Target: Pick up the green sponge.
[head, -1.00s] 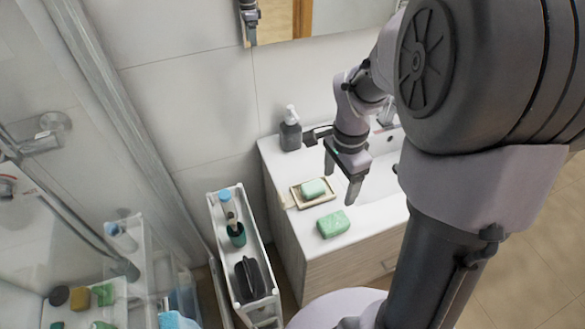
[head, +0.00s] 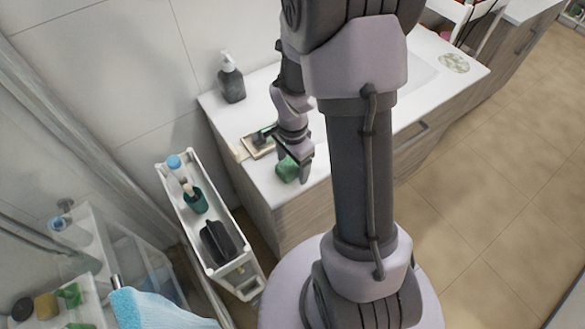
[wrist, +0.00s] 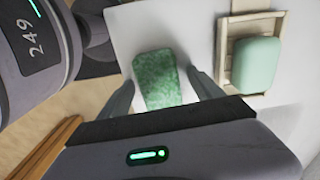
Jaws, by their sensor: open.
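The green sponge (head: 287,169) lies on the white counter near its front left corner, partly hidden by my gripper in the head view. In the wrist view the sponge (wrist: 159,79) is a speckled green block lying between my two fingers. My gripper (wrist: 163,92) is open, with one finger on each side of the sponge and a small gap visible on the right. It also shows from behind in the head view (head: 291,170), low over the sponge. I cannot tell whether the fingers touch the sponge.
A pale green soap bar (wrist: 256,65) sits in a wooden dish (wrist: 224,60) right beside the sponge. A dark soap dispenser (head: 231,82) stands at the counter's back left. A narrow white cart (head: 168,206) with bottles and a dark item stands left of the counter.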

